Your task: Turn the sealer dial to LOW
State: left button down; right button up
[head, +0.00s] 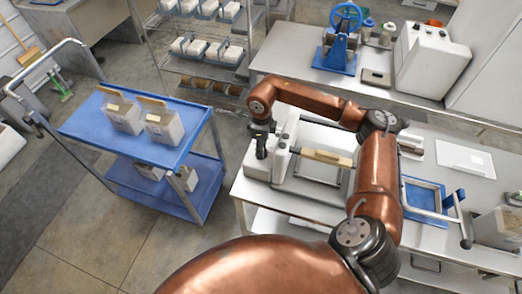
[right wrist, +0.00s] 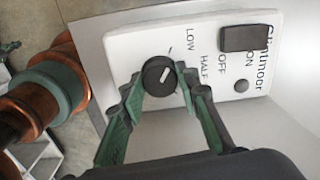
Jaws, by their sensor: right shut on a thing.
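The sealer (head: 313,138) is a white machine with a pale wooden bar, on the near bench. Its panel (right wrist: 132,38) fills much of the right wrist view, with LOW, HALF, OFF and ON lettering. The sealer dial (right wrist: 159,76) is a round black knob with a white pointer line. The pointer slants up and right, toward the side with LOW and HALF; I cannot tell its exact setting. My right gripper (right wrist: 160,88) is shut on the dial, one green finger on each side. In the head view this gripper (head: 262,143) is at the sealer's left end, hiding the dial. My left gripper is not in view.
A black switch (right wrist: 250,38) and a small grey button (right wrist: 241,85) are on the same panel. A blue cart (head: 180,150) with white boxes stands left of the bench. A blue frame (head: 428,200) is on the bench to the right. Floor shows between cart and bench.

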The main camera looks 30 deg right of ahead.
jog(key=shift+r+n, duration=0.1)
jog(key=shift+n, duration=0.5)
jog(key=o, duration=1.2)
jog(key=shift+c, duration=0.2)
notch_tip(320, 180, up, 12)
